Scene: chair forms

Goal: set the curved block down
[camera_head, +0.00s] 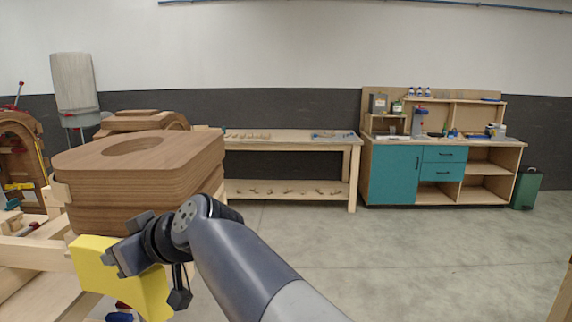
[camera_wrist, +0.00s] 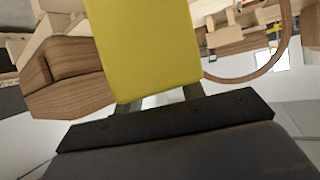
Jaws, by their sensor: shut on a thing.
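The yellow block, taken here as the curved block, shows in the head view (camera_head: 135,287) at the lower left. In the wrist view the block (camera_wrist: 145,50) fills the upper middle, between the fingers of my gripper (camera_wrist: 158,98). In the head view the block is in front of and below the stacked brown wooden forms (camera_head: 140,175). I cannot tell whether its lower end touches anything.
The thick wooden forms stand close beside my gripper on a light wooden frame (camera_head: 35,250). A long wooden bench (camera_head: 290,140) stands behind, with small parts on it. A teal cabinet (camera_head: 395,175) is at the back right. The grey floor (camera_head: 400,260) is open at the right.

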